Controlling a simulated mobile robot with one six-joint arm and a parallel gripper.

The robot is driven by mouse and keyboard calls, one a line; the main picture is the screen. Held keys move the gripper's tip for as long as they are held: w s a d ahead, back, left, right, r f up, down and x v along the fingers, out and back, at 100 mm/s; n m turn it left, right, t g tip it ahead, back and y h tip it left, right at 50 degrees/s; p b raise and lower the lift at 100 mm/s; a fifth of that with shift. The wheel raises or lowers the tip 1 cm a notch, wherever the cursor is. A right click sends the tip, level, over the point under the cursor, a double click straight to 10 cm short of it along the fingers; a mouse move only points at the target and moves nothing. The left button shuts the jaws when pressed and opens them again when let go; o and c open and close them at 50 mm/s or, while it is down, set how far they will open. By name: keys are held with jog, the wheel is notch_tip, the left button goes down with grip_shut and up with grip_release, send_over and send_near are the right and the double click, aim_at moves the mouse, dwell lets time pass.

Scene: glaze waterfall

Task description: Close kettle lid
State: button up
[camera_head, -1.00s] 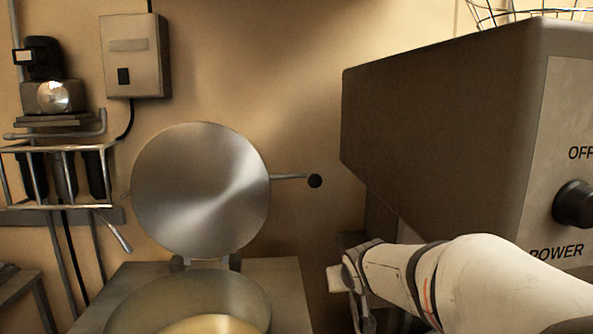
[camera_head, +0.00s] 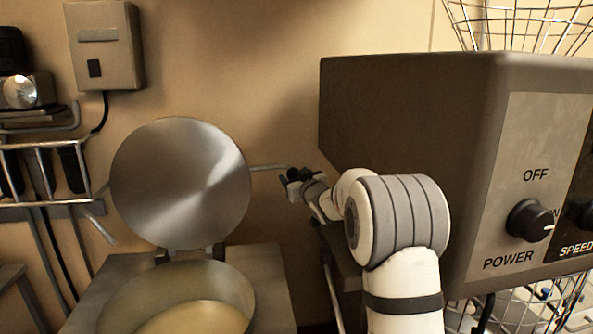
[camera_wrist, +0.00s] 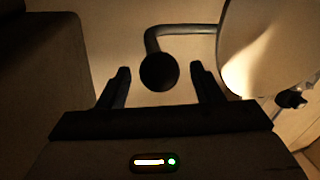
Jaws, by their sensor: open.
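The kettle lid (camera_head: 180,183) is a round metal disc standing open and upright at the back of the kettle (camera_head: 232,290). The kettle holds a yellowish liquid. A thin handle rod (camera_head: 266,167) runs right from the lid toward my gripper (camera_head: 300,176). In the wrist view, the handle's dark round knob (camera_wrist: 159,72) appears between the two open fingers of my gripper (camera_wrist: 160,82), with space on both sides. The lid (camera_wrist: 262,45) is at the right there.
A large brown control box (camera_head: 400,120) with a power knob (camera_head: 530,220) stands close to the right of my arm. A wall box (camera_head: 105,45) and a pipe rack (camera_head: 45,165) are at the left. A wire basket (camera_head: 520,25) is at the upper right.

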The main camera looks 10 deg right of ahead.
jog(key=shift+x, duration=1.05)
jog(key=shift+c, duration=0.6)
